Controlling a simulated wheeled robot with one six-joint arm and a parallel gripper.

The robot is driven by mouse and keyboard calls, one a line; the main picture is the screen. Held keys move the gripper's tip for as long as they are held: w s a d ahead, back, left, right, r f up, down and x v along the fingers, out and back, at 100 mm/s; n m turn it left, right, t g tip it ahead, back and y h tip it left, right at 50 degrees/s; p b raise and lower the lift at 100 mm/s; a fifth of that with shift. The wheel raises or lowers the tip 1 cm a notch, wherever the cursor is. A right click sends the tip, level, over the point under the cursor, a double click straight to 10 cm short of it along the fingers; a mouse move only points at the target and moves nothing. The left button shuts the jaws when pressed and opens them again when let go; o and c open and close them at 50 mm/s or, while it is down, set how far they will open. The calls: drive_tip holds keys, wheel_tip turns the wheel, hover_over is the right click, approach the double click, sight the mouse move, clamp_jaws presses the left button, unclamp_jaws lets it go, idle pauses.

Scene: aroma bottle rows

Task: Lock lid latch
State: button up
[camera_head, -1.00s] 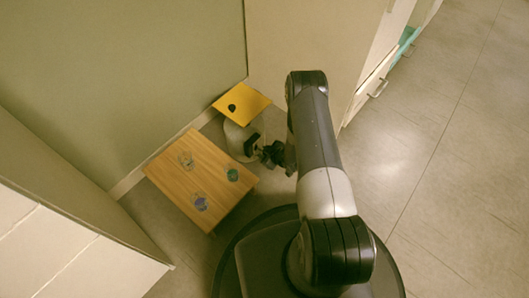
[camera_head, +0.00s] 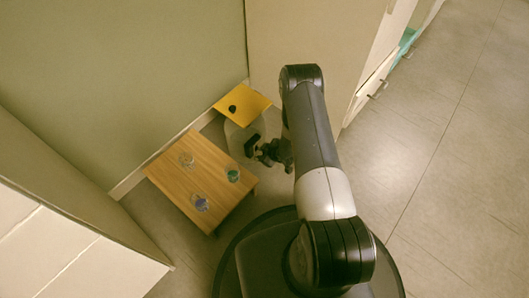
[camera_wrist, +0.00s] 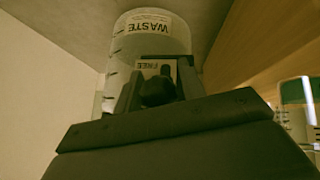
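A translucent waste bin (camera_head: 240,136) stands in the corner under a tilted yellow lid panel (camera_head: 249,101) with a black round piece (camera_head: 232,109) on it. In the wrist view the bin (camera_wrist: 120,55) carries an upside-down "WASTE" label. Below that label is a dark latch plate with an upside-down "FREE" label (camera_wrist: 150,66). A dark rounded knob (camera_wrist: 157,92) shows in front of it. My gripper (camera_wrist: 158,88) is at the bin's front, its fingers apart on either side of the knob. Whether they touch it cannot be seen.
A low wooden table (camera_head: 178,181) stands left of my gripper. It bears a clear bottle (camera_head: 187,160), a green one (camera_head: 233,175) and a blue one (camera_head: 201,204). Walls close in behind the bin and table. Open floor (camera_head: 440,190) lies to the right.

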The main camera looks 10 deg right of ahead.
drive_tip(key=shift+o, duration=1.1)
drive_tip(key=p+v, duration=0.3)
drive_tip(key=v, duration=0.8)
drive_tip(key=shift+p, duration=0.4)
drive_tip(key=shift+w+a+f, duration=0.1)
drive_tip(key=shift+w, duration=0.05)
drive_tip(key=b+x, duration=0.4)
drive_tip(key=x, duration=0.6)
drive_tip(key=shift+w+f, duration=0.15)
drive_tip(key=shift+f, duration=0.2)
drive_tip(key=shift+r, duration=0.1)
